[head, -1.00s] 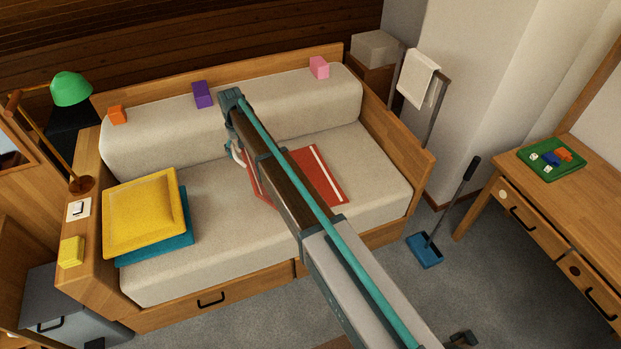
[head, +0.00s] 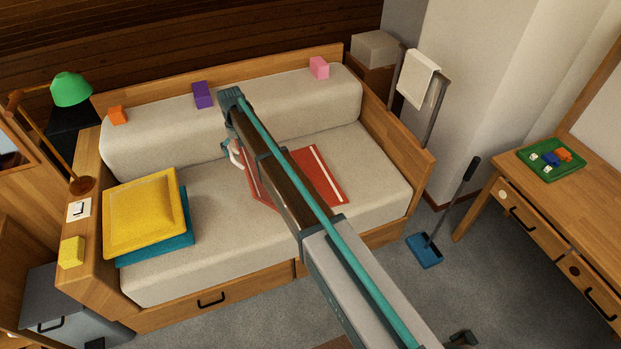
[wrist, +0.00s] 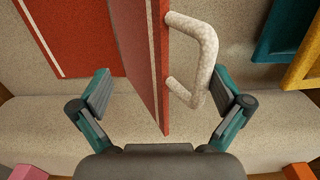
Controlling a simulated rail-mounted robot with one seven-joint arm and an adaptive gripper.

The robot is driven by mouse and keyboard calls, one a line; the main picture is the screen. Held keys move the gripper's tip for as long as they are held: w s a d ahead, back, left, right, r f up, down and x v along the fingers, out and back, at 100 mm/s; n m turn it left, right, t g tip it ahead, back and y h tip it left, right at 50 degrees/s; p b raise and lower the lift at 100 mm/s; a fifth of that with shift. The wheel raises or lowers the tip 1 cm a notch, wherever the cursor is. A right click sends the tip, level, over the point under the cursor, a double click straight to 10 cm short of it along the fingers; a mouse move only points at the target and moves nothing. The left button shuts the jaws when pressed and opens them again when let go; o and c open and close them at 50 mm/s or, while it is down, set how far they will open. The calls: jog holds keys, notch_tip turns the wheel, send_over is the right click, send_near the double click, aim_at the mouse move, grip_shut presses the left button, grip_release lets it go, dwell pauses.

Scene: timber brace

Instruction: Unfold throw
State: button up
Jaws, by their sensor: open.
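The red throw (head: 319,174) with a pale stripe lies on the daybed seat, partly hidden behind my arm in the head view. In the wrist view, one part of the throw (wrist: 80,32) lies flat on the seat at left. A red flap (wrist: 142,60) stands raised beside it, with a whitish loop handle (wrist: 205,62) on its right side. My gripper (wrist: 165,95) is open, its fingers apart on either side of the flap and handle. The right finger is close to the handle; I cannot tell whether they touch. My arm mostly hides the gripper in the head view.
A yellow cushion (head: 140,212) on a teal one (head: 183,240) lies at the seat's left. Orange (head: 117,115), purple (head: 202,94) and pink (head: 319,68) blocks sit on the backrest (head: 270,103). The seat's right end (head: 378,170) is clear.

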jog(key=shift+r+p, duration=0.35)
jog(key=shift+r, duration=0.8)
dwell(0.6)
notch_tip(320, 180, up, 7)
jog(key=p, duration=0.3)
dwell(1.0)
dwell(1.4)
jog(key=s+d+f+m+g, duration=0.1)
jog(key=s+d+f+g, duration=0.1)
jog(key=s+d+f, duration=2.35)
jog(key=s+d+f+m+g, duration=0.1)
jog(key=s+d+f, duration=0.2)
jog(key=s, duration=0.9)
jog(key=s+d+f+m+g+b, duration=0.1)
jog(key=s+d+f+g, duration=0.1)
jog(key=s+d, duration=0.6)
jog(key=s+d+f+m+g, duration=0.1)
jog(key=s+d+f, duration=0.3)
jog(key=s, duration=1.2)
jog(key=shift+d+f+g+b, duration=0.3)
jog(key=shift+d+g, duration=0.1)
jog(key=shift+d, duration=0.35)
